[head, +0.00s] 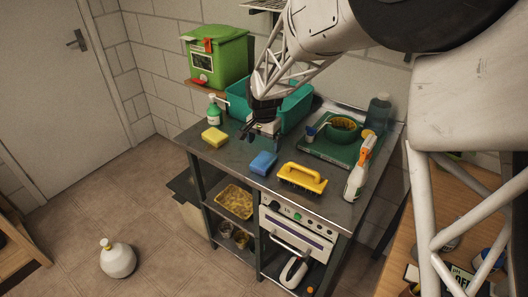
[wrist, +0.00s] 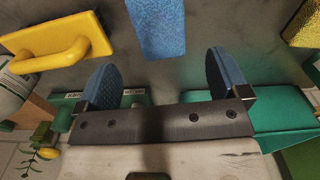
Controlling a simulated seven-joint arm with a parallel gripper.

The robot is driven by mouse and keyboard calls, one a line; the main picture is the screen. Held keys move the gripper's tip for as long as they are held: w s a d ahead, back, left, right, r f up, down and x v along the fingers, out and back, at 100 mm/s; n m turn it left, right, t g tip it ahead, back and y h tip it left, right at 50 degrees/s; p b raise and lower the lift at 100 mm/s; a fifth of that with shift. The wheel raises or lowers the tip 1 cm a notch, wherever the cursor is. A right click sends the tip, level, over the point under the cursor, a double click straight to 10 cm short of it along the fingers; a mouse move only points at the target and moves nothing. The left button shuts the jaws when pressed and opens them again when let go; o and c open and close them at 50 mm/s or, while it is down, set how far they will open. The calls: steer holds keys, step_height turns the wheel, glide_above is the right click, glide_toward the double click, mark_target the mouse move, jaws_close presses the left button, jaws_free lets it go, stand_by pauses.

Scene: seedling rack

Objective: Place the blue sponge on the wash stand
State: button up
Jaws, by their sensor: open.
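The blue sponge (head: 263,163) lies flat on the grey top of a metal stand (head: 233,155), near its front edge. In the wrist view the blue sponge (wrist: 157,28) is at the top middle, just beyond my fingertips and partly cut off. My gripper (head: 262,134) is above the stand top, behind the sponge and in front of the teal basin. In the wrist view my gripper (wrist: 168,74) has its two blue-padded fingers spread apart with nothing between them. No label shows which piece is the wash stand.
A yellow sponge (head: 214,139) lies left of the blue one, and a yellow-handled brush (head: 303,178) lies right. A teal basin (head: 296,108), a soap bottle (head: 214,110), a green tray (head: 308,148) with a bowl (head: 342,129), and a spray bottle (head: 355,182) also stand there.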

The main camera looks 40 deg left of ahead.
steer(key=shift+r, duration=1.95)
steer(key=shift+d, duration=0.1)
steer(key=d+r+t, duration=0.1)
steer(key=d+r, duration=0.5)
steer(key=d, duration=0.5)
steer(key=s+d+r+t+y, duration=0.1)
steer(key=d+r, duration=0.6)
steer(key=d, duration=0.5)
steer(key=d+r, duration=0.6)
steer(key=d, duration=0.5)
steer(key=s+d+r+m+t, duration=0.1)
steer(key=s+d+r+t, duration=0.1)
steer(key=s+d, duration=1)
steer(key=s+d+r+t, duration=0.1)
steer(key=s+d+r, duration=0.1)
steer(key=s+d, duration=1)
steer(key=w+d+f+g+h, duration=0.1)
steer(key=d+f+g, duration=0.1)
steer(key=f, duration=0.8)
steer(key=shift+w+d+f, duration=0.15)
steer(key=shift+w+d, duration=0.15)
steer(key=shift+d, duration=0.3)
